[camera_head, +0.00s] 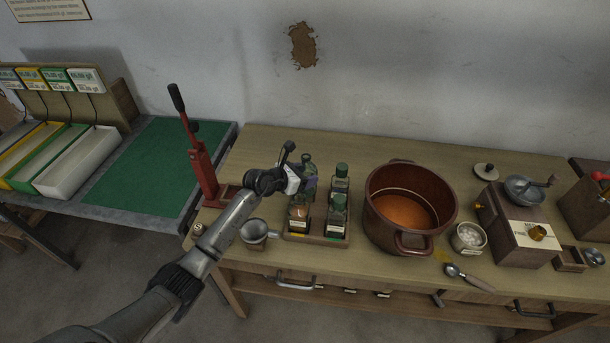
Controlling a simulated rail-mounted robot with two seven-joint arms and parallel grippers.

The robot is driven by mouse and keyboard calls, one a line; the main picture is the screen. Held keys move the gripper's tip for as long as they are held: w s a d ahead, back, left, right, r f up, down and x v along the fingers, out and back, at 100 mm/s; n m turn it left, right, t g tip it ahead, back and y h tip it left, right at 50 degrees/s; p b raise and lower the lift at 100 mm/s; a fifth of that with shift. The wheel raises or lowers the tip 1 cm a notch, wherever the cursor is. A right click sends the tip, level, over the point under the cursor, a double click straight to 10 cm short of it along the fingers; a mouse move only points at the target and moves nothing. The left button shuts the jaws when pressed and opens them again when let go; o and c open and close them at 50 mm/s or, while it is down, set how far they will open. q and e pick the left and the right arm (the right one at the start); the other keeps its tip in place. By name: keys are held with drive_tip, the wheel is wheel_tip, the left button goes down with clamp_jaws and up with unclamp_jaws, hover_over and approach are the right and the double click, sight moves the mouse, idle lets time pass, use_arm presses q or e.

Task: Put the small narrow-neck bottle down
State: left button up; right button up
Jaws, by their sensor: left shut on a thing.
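My left gripper (297,180) reaches in from the left over the wooden bottle tray (318,240) and is shut on a small green glass bottle (308,165), which looks like the small narrow-neck bottle. The gripper covers part of this bottle, and its base is hidden, so I cannot tell whether it touches the tray. Green stoppered bottles stand upright at the tray's back right (340,180) and front right (337,217). A bottle with brownish contents (299,216) stands at the front left, just below the gripper. My right gripper is not in view.
A big brown pot (378,218) stands close to the tray's right. A small grey cup (254,232) is at its left, and a red lever press (202,165) stands further left. The workbench (290,140) is clear behind the tray.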

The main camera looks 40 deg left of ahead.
use_arm(q)
drive_tip(key=shift+f+b, duration=0.3)
drive_tip(key=shift+f, duration=0.2)
drive_tip(key=shift+f, duration=0.1)
drive_tip(key=o, duration=1.2)
